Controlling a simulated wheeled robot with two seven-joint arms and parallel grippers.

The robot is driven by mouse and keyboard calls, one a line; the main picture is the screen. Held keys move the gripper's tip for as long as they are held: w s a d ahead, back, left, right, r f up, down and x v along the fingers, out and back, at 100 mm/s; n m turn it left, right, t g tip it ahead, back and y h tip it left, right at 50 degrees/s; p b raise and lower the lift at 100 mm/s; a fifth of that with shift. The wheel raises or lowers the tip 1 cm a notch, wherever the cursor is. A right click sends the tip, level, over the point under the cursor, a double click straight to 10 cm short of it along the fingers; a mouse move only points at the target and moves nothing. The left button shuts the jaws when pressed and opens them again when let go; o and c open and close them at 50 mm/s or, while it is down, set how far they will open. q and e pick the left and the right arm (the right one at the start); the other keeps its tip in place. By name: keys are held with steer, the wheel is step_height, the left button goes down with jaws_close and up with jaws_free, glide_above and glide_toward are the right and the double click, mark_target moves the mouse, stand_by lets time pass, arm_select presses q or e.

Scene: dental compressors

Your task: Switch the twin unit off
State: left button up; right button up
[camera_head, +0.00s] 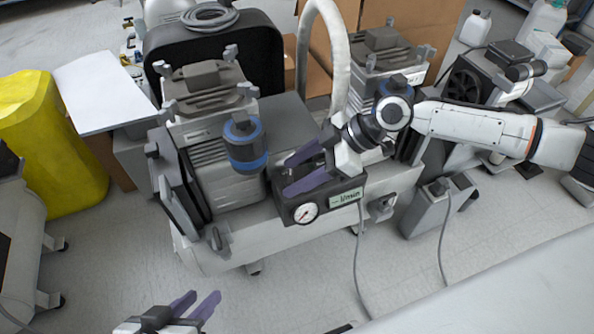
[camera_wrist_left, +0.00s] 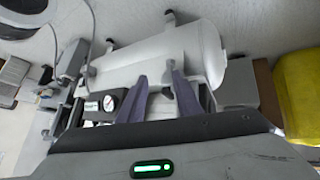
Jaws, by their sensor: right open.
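The twin unit has two motor-and-pump heads on one white tank (camera_head: 205,257), with a blue-banded grey canister (camera_head: 244,146) between them. Its dark control box (camera_head: 288,214) at the front carries a round gauge and a pale green label plate (camera_head: 346,197). My right gripper (camera_head: 301,168) is open with nothing visible between its purple fingers, right over the top of the control box. The fingers cover part of the box top, and I cannot make out a switch there. My left gripper (camera_head: 193,305) is open and empty, low in front of the unit. The gauge (camera_wrist_left: 108,102) and tank (camera_wrist_left: 195,45) show in the left wrist view.
A yellow bin (camera_head: 55,140) shows at the left in the head view. Another compressor (camera_head: 480,80) stands at the right, and a grey box with a cable (camera_head: 437,210) is on the floor. Cardboard boxes stand behind. The floor in front of the tank is mostly clear.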

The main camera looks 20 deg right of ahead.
arm_select(q)
steer(key=a+r+p, duration=0.1)
steer(key=a+n+t+p, duration=0.1)
steer(key=p, duration=0.1)
steer(key=shift+s+r+y, duration=0.2)
steer(key=shift+r+y, duration=0.1)
steer(key=shift+r, duration=0.05)
arm_select(e)
step_height(320, 180, up, 10)
